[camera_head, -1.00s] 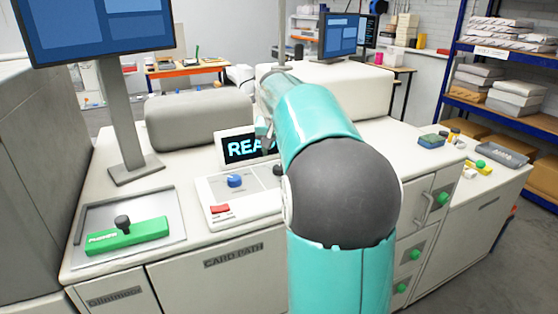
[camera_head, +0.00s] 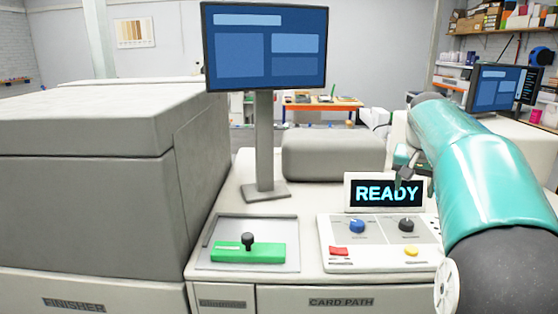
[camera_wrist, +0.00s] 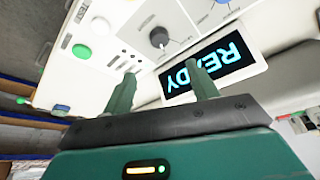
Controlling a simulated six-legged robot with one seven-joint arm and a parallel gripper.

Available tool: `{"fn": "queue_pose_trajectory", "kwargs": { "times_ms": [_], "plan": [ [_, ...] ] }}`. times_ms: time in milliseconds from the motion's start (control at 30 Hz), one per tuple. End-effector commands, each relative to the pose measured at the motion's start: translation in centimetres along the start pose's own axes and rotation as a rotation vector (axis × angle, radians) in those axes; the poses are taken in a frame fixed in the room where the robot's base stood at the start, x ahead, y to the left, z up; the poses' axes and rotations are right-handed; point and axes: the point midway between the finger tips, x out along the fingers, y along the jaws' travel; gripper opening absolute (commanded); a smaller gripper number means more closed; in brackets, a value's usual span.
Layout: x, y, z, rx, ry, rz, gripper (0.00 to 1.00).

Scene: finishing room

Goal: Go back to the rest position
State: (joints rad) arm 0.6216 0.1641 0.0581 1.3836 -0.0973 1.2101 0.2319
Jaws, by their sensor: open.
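My gripper (camera_head: 405,176) is open and empty, held over the console beside the READY display (camera_head: 386,193). In the wrist view its two fingers (camera_wrist: 162,78) stand apart with nothing between them. The display shows there too (camera_wrist: 217,58), tilted, near the right finger. My teal arm reaches in from the right side of the head view. The control panel (camera_head: 375,255) lies below the gripper, with a blue knob (camera_head: 357,226), a dark knob (camera_head: 406,224), a red button (camera_head: 339,251) and a yellow button (camera_head: 411,250).
A monitor (camera_head: 264,47) on a stand rises left of the panel. A green handle block (camera_head: 248,252) sits in a recessed tray (camera_head: 213,228). The bulky grey finisher (camera_head: 90,180) fills the left. A grey rounded cover (camera_head: 333,153) lies behind the display.

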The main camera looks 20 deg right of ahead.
Motion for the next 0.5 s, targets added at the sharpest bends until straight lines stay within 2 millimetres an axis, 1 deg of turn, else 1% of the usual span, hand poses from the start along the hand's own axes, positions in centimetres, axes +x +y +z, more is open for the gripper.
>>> {"fn": "queue_pose_trajectory", "kwargs": {
  "times_ms": [67,133,167,233,267,300,367,400,467,500],
  "plan": [
    [-0.2,-0.3,0.3,-0.008,0.001,-0.003,0.59],
    [-0.7,-1.1,1.3,-0.029,0.005,-0.011,0.59],
    [-1.0,-1.6,1.9,-0.043,0.006,-0.017,0.59],
    [-1.9,-3.2,4.1,-0.088,0.013,-0.034,0.59],
    [-2.3,-3.9,5.2,-0.111,0.016,-0.044,0.59],
    [-2.9,-4.9,6.9,-0.144,0.021,-0.057,0.59],
    [-3.6,-6.1,9.7,-0.196,0.028,-0.078,0.59],
    [-4.0,-6.9,11.6,-0.230,0.032,-0.093,0.59],
    [-4.5,-7.8,14.5,-0.281,0.039,-0.115,0.59],
    [-4.8,-8.3,16.4,-0.314,0.044,-0.130,0.59]
  ]
}}
